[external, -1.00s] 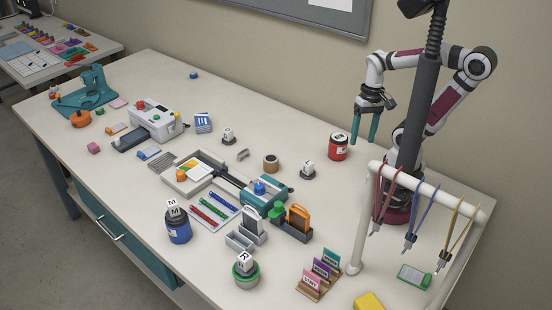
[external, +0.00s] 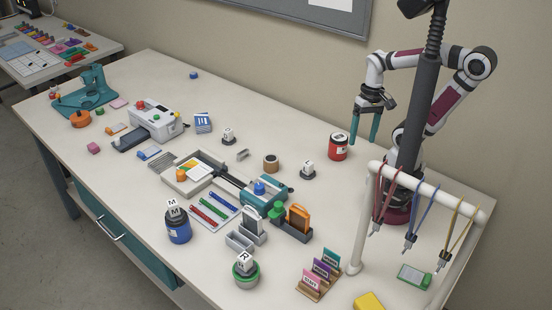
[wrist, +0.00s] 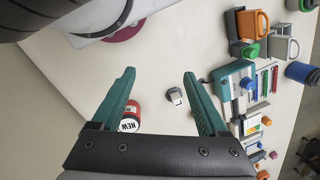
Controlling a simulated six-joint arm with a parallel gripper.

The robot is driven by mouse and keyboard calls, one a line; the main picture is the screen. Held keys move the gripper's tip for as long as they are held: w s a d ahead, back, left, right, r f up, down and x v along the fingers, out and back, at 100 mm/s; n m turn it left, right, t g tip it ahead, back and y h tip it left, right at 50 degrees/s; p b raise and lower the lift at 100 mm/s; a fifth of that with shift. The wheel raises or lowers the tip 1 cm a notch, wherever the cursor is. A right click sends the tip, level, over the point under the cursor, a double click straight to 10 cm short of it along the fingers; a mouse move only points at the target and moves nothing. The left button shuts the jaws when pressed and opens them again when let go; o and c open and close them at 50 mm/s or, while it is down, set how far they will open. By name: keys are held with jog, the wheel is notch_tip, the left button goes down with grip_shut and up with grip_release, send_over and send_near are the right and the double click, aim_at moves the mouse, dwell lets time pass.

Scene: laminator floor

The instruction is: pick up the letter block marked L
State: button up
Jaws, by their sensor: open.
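Another block (external: 228,135) stands farther left. Their letters are too small to read surely, so I cannot tell which is the L. A block marked M (external: 173,206) sits on a blue jar, and one marked R (external: 243,260) on a green-rimmed round base. My gripper (external: 363,140) is open and empty above the table at the back right, its teal fingers (wrist: 159,73) pointing down.
A red jar (external: 338,147) stands close to my gripper; its lid reads NEW in the wrist view (wrist: 130,122). A tape roll (external: 271,163), a teal-ended tray device (external: 262,191) and a white rack with hanging lanyards (external: 425,190) stand around. The back table strip is mostly clear.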

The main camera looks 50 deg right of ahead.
jog(key=w+d+f+n+g+h, duration=0.2)
jog(key=w+n+g+h, duration=0.15)
jog(key=n, duration=0.35)
jog(key=n+t+h, duration=0.8)
jog(key=n+h, duration=0.3)
jog(key=n, duration=0.9)
send_near(311, 162)
jog(key=w+d+f, duration=0.1)
jog(key=d, duration=0.1)
jog(key=w+d+f, duration=0.1)
jog(key=shift+w+d+f, duration=0.2)
jog(key=shift+w+d, duration=0.15)
jog(key=shift+w, duration=0.05)
jog(key=shift+w+d+f, duration=0.15)
jog(key=shift+d+f, duration=0.1)
jog(key=shift+f, duration=0.05)
jog(key=x, duration=0.6)
jog(key=shift+s+d+f, duration=0.1)
jog(key=shift+s+d, duration=0.15)
jog(key=shift+d, duration=0.25)
grip_shut()
